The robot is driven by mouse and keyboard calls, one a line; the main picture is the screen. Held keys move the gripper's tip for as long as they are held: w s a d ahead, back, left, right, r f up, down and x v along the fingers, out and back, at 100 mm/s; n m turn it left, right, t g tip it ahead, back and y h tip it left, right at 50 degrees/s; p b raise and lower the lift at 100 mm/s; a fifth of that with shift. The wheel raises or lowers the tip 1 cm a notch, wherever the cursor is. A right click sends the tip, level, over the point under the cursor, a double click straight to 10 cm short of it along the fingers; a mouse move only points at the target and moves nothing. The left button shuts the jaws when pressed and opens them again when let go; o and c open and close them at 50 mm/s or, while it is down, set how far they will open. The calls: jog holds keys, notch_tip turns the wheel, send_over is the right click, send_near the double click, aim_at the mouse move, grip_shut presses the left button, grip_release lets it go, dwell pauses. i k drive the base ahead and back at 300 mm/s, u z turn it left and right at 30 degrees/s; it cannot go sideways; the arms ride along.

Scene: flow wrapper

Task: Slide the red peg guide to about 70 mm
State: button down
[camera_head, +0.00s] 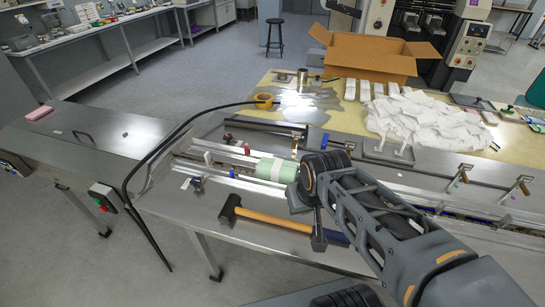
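A small upright red peg (247,149) stands at the rail on the left part of the steel machine bed, behind the green cylinder (277,170). It is too small to read its position on any scale. My arm reaches in from the lower right. My gripper (318,238) points down in front of the bed near the hammer handle, well to the right of and nearer than the red peg. Its fingers are dark and not clearly separated, so its opening cannot be made out. It appears apart from the peg.
A hammer (265,218) with a wooden handle lies along the front edge. A black cable (160,140) arcs over the left end. Crumpled white film (425,118) and a cardboard box (370,55) are behind.

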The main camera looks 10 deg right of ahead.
aim_at(236, 151)
jog(key=k, duration=0.5)
jog(key=u, duration=2.05)
jog(key=i, duration=1.65)
jog(key=z, duration=3)
jog(key=i, duration=0.5)
jog(key=z, duration=0.05)
